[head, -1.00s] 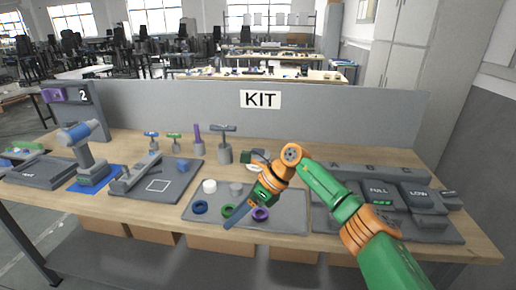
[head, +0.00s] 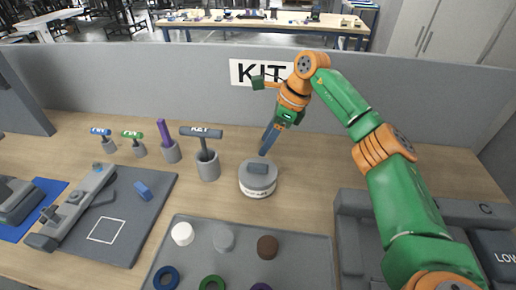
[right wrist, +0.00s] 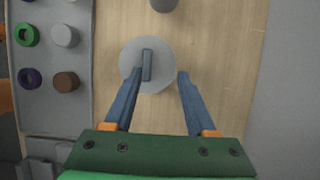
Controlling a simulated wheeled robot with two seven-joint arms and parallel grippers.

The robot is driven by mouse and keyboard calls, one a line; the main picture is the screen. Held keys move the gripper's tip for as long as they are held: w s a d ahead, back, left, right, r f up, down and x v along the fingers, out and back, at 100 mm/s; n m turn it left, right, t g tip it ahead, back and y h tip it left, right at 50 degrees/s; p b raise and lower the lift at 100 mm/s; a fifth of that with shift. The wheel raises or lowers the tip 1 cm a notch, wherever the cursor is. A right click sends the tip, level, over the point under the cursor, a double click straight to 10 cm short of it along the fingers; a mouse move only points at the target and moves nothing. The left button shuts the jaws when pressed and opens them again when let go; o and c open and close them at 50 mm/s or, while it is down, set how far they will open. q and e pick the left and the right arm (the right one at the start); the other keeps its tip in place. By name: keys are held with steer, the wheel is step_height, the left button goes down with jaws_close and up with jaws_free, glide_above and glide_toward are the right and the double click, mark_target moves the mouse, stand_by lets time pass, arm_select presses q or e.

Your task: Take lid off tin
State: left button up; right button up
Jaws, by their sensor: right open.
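The tin (head: 257,181) is a round grey container with a white label band, standing upright on the table behind the tray. Its grey lid (head: 245,171) is on top and has a raised bar handle (head: 258,168). In the right wrist view the lid (right wrist: 132,72) shows from above with the handle (right wrist: 147,65) across it. My right gripper (head: 264,152) is open and empty just above and behind the tin. In the right wrist view its fingers (right wrist: 158,73) are spread, the left one close to the handle and the right one past the lid's edge. My left gripper is not in view.
A grey tray (head: 318,241) with rings and round pegs lies in front of the tin. A grey pot (head: 208,169) with a T-handled tool stands to its left. A grey divider (head: 150,85) with a KIT sign rises behind. Bare wood lies right of the tin.

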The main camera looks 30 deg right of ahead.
mark_target(257, 164)
steer(key=shift+w+a+f, duration=0.1)
steer(key=shift+f, duration=0.1)
steer(key=s+a+f+p, duration=0.2)
steer(key=f, duration=0.1)
steer(key=shift+a, duration=0.2)
steer(key=shift+d+x, duration=0.1)
steer(key=shift+x, duration=0.5)
steer(key=shift+d+x, duration=0.15)
steer(key=shift+x, duration=0.5)
steer(key=shift+w+f, duration=0.25)
steer(key=shift+w, duration=0.05)
steer(key=shift+d, duration=0.1)
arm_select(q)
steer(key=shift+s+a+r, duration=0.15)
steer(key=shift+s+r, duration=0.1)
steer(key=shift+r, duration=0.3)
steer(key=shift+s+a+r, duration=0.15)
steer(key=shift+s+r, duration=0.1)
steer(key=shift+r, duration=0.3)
arm_select(e)
steer(key=shift+r, duration=0.1)
jaws_close()
